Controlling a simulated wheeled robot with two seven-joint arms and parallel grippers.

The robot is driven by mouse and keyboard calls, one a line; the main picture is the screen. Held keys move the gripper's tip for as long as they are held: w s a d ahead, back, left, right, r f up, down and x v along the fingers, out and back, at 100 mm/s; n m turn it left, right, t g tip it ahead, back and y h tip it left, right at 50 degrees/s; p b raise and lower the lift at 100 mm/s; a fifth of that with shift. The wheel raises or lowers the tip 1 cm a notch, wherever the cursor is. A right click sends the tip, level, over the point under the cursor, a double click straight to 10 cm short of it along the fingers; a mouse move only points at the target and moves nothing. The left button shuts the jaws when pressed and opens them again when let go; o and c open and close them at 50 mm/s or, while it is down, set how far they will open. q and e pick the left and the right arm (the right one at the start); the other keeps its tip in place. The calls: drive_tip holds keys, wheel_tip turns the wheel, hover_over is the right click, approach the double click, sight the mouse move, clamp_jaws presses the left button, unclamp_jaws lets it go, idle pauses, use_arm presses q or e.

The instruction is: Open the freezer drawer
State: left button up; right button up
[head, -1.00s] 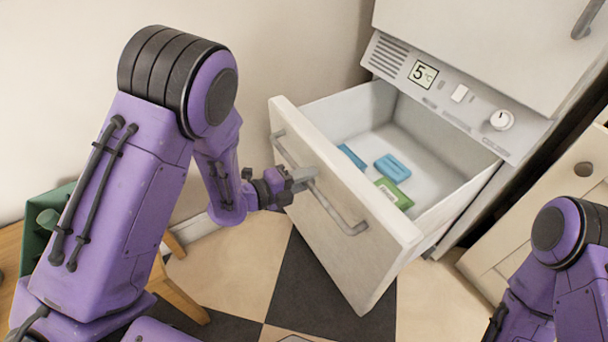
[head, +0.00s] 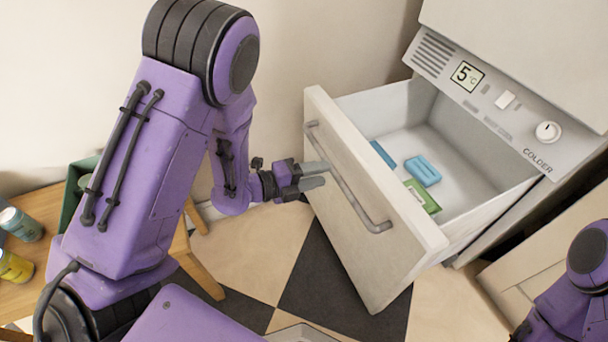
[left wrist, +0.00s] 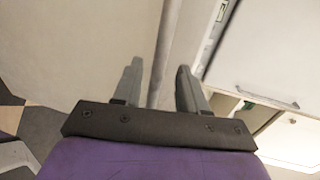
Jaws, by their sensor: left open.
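The freezer drawer (head: 350,215) stands pulled well out from the fridge, with its inside showing. Its grey bar handle (head: 350,190) runs slanting across the front. My left gripper (head: 326,174) is open and empty, at the upper part of the handle on its left side. In the left wrist view the handle (left wrist: 166,45) runs between the two spread fingers (left wrist: 158,72). I cannot tell whether a finger touches it. My right arm shows at the lower right, but its gripper is out of view.
Blue packs (head: 423,170) and a green pack (head: 422,197) lie in the drawer. The fridge panel (head: 490,95) reads 5 °C. A wooden stool or table (head: 35,250) with cans stands at the left. Checkered floor lies clear below the drawer.

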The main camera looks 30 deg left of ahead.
use_arm(q)
drive_tip(key=v, duration=0.5)
drive_tip(key=shift+s+a, duration=0.2)
drive_tip(key=shift+s, duration=0.05)
drive_tip(key=s+a+f+n+g+y, duration=0.1)
drive_tip(key=a+f+n+y, duration=0.4)
drive_tip(key=n, duration=0.7)
drive_tip(key=s+a+f+n+y, duration=0.15)
drive_tip(key=f+n+y, duration=0.45)
drive_tip(key=n, duration=0.6)
drive_tip(key=s+a+f+n+g+y, duration=0.1)
drive_tip(key=s+f+n+g, duration=0.3)
drive_tip(key=s+f, duration=0.4)
drive_tip(key=s+f+n+g+y, duration=0.1)
drive_tip(key=s+f+n+g, duration=0.4)
drive_tip(key=s, duration=0.6)
wheel_tip(320, 180, up, 21)
drive_tip(key=t+p, duration=0.1)
drive_tip(key=p, duration=2.1)
drive_tip(key=shift+a+r, duration=0.15)
drive_tip(key=shift+a, duration=0.15)
